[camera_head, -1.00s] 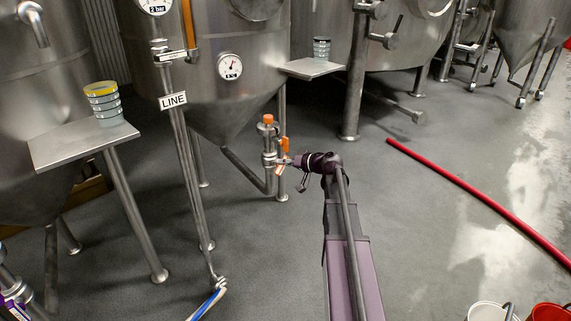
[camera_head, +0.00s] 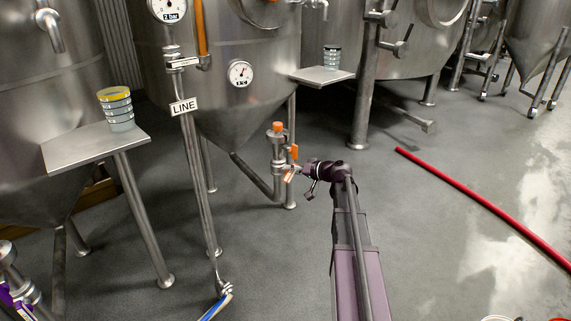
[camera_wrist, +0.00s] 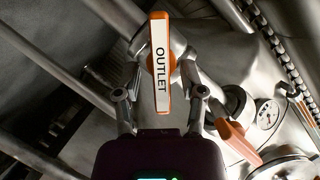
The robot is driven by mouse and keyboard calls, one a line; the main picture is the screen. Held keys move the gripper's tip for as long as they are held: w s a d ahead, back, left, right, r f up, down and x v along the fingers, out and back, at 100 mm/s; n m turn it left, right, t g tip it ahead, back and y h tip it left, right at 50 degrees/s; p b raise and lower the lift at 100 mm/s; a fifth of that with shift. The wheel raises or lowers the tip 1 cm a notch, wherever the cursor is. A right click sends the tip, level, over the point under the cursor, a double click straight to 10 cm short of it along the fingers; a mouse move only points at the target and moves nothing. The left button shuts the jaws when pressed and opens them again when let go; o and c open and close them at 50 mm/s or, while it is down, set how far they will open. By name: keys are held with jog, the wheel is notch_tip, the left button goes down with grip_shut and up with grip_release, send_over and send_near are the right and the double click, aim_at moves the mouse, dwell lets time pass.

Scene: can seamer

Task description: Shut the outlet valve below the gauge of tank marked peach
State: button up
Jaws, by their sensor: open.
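A steel tank (camera_head: 222,85) with a cone bottom carries a round dial gauge (camera_head: 239,73). No peach marking is readable. Below the gauge, a pipe leads to a valve assembly (camera_head: 279,155) with an orange cap. In the wrist view, an orange lever with a white OUTLET label (camera_wrist: 161,65) stands lengthwise between my fingers. My gripper (camera_wrist: 160,103) is open, one finger on each side of the lever; contact cannot be told. In the head view, my gripper (camera_head: 299,171) is at the valve's right side. A second orange lever (camera_wrist: 238,142) is to the right in the wrist view.
A red hose (camera_head: 480,198) lies on the floor at right. Open floor is around my arm.

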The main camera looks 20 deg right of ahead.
jog(key=shift+s, duration=0.1)
jog(key=shift+s+a+f, duration=0.2)
jog(key=shift+s+f, duration=0.05)
jog(key=s+a+f+n+g+h+p, duration=0.1)
jog(key=s+a+f+g+p, duration=0.15)
jog(key=s+a+g, duration=0.4)
jog(key=s+a+f+n+g+h+p, duration=0.1)
jog(key=s+a+f, duration=0.25)
jog(key=a, duration=0.55)
jog(key=s+a+r+g+h+p, duration=0.1)
jog(key=s+a+g+h+p, duration=0.2)
jog(key=s, duration=0.5)
jog(key=s+a+r+g+h+p, duration=0.2)
jog(key=s+a+h+p, duration=0.15)
jog(key=s, duration=0.45)
notch_tip(320, 180, up, 37)
jog(key=p, duration=3.6)
jog(key=shift+w+f+p, duration=0.2)
jog(key=shift+p, duration=0.15)
jog(key=shift+f+t, duration=0.1)
jog(key=shift+t, duration=0.15)
